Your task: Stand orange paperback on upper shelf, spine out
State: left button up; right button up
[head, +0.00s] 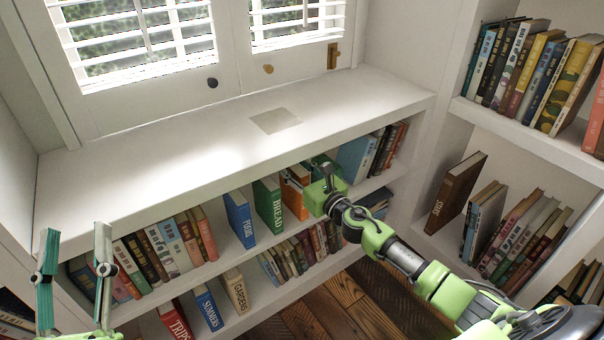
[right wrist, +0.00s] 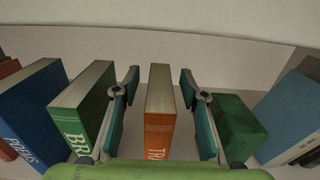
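The orange paperback (right wrist: 159,115) stands upright on the upper shelf (head: 222,264) under the window sill, its lettered spine facing out. It also shows in the head view (head: 292,198), partly hidden by my right gripper. My right gripper (right wrist: 160,85) is open, with one finger on each side of the book and a narrow gap visible on both sides. It also shows in the head view (head: 322,178), reaching in from the right. My left gripper (head: 75,236) is open and empty at the lower left, in front of the shelves.
The green BREAD book (head: 268,204) stands left of the orange one, with the blue book (head: 239,213) further left. Lighter blue books (head: 352,158) stand further right. The sill above overhangs the shelf.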

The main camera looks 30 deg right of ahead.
jog(key=s+d, duration=0.1)
jog(key=s, duration=1)
jog(key=shift+s+d, duration=0.3)
